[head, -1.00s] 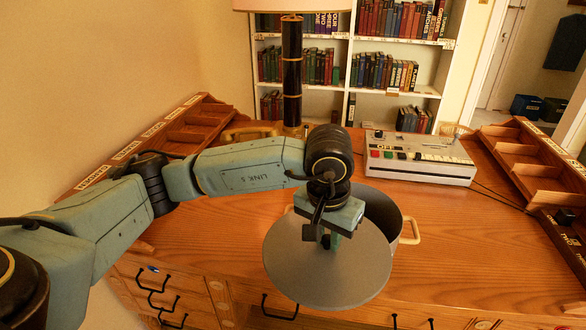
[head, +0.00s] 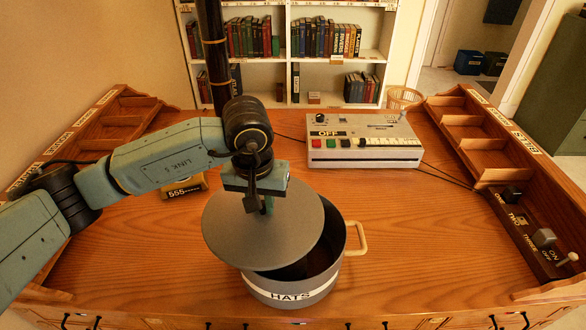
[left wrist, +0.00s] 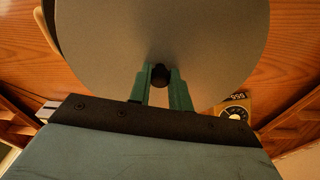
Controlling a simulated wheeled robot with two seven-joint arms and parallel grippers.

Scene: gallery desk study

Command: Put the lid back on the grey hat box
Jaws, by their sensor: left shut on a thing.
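The grey hat box (head: 296,293), labelled HATS, stands upright on the wooden desk near its front edge. A light handle (head: 357,238) shows at its right. The round grey lid (head: 245,240) is above the box, offset to the left, so the right part of the opening shows dark. My left gripper (head: 266,207) is shut on the lid's knob from above. The dark knob (left wrist: 159,75) shows between the green fingers in the left wrist view, with the lid (left wrist: 220,40) beyond. Whether the lid touches the rim cannot be told. My right gripper is not in view.
A white console with coloured buttons (head: 363,142) stands behind the box. A yellow 555 item (head: 184,187) sits behind my arm. Wooden racks (head: 465,135) line the desk's sides, with switches (head: 543,238) at right. A dark lamp post (head: 213,60) rises at the back. Desk right of the box is clear.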

